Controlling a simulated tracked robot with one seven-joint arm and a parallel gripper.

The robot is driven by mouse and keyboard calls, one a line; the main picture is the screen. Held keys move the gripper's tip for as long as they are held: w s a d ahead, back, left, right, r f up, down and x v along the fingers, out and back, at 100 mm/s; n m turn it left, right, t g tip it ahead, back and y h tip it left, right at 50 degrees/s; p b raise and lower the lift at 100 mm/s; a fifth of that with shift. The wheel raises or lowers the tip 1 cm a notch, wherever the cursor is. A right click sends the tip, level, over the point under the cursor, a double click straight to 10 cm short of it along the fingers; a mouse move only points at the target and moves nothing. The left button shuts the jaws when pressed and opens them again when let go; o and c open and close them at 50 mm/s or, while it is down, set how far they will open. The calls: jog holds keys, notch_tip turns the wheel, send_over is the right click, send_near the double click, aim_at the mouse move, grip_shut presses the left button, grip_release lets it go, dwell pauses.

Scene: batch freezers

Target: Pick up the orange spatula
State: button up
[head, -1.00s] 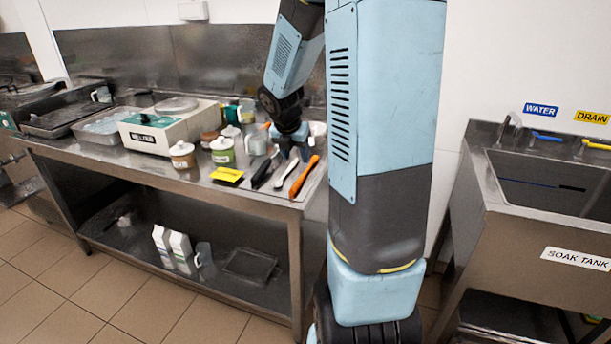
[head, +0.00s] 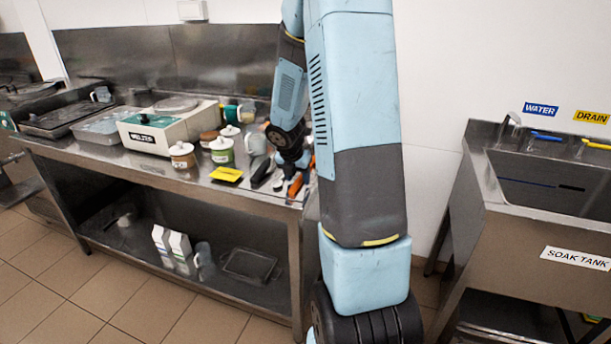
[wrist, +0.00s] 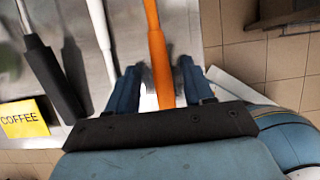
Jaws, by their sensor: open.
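The orange spatula (head: 297,186) lies near the right front corner of the steel counter, partly hidden by my arm in the head view. In the wrist view the orange spatula (wrist: 157,45) runs down from the top edge between the two blue fingers of my gripper (wrist: 158,72). The fingers are open, one on each side of it, with gaps on both sides. Its lower part is hidden behind the dark gripper body. In the head view my gripper (head: 295,165) is low over the utensils. I cannot tell its exact height over the counter.
A white-handled utensil (wrist: 101,30) lies close to the left finger, with a black-handled one (wrist: 56,85) further left. The soak tank (head: 540,220) is at right.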

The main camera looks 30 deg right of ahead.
jog(key=shift+f, duration=0.25)
grip_shut()
dwell(0.5)
